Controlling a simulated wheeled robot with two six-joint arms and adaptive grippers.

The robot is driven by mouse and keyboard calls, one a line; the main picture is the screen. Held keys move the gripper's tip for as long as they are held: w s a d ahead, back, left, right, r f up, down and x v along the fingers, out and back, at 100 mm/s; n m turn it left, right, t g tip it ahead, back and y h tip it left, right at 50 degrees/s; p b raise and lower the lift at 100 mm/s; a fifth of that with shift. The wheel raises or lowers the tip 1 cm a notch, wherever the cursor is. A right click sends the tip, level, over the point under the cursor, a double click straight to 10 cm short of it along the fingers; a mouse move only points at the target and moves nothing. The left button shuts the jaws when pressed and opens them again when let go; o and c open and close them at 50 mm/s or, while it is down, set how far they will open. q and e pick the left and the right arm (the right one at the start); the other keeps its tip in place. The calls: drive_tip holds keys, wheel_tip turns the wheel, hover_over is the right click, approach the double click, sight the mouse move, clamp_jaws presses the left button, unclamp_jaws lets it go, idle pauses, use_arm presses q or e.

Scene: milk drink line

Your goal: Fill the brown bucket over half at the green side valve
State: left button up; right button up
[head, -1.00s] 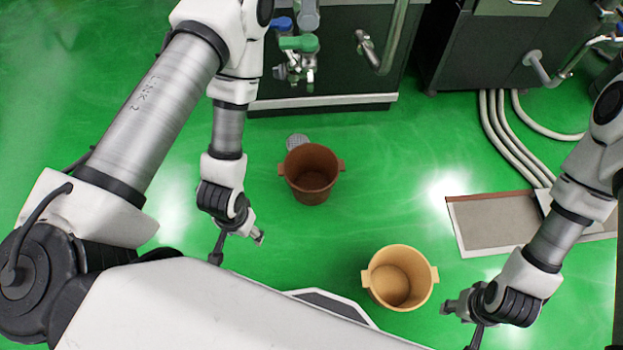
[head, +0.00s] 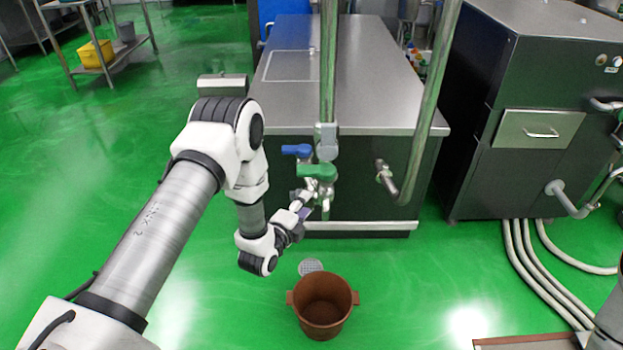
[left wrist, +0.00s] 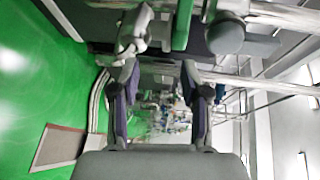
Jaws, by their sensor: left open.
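The brown bucket (head: 322,309) stands upright on the green floor in front of the metal cabinet, near a round floor drain; no liquid can be made out in it. The green side valve handle (head: 316,171) sits on the piping at the cabinet's front, above and behind the bucket. My left gripper (head: 305,204) is just below and left of the green handle. In the left wrist view its fingers (left wrist: 160,78) are spread with nothing between them, and the green handle (left wrist: 182,24) lies beyond the tips. My right gripper is out of view.
A blue valve handle (head: 297,150) sits just above and left of the green one. A vertical steel pipe (head: 328,70) and a bent pipe (head: 422,110) rise close by. The drain (head: 311,266) lies behind the bucket. The floor on the left is open.

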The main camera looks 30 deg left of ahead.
sight(303, 176)
use_arm(q)
drive_tip(key=shift+n+t+y, duration=0.3)
drive_tip(key=shift+t+y, duration=0.3)
drive_tip(key=shift+t, duration=0.3)
drive_tip(key=w+a+b, duration=0.1)
drive_tip(key=w+a, duration=0.1)
drive_tip(key=w+a+r, duration=0.1)
drive_tip(key=w+a, duration=0.1)
drive_tip(key=shift+w+a+r+b, duration=0.1)
drive_tip(key=shift+w+a+b, duration=0.2)
drive_tip(key=shift+a+b, duration=0.1)
drive_tip(key=w, duration=0.7)
drive_tip(key=shift+a+r, duration=0.1)
clamp_jaws()
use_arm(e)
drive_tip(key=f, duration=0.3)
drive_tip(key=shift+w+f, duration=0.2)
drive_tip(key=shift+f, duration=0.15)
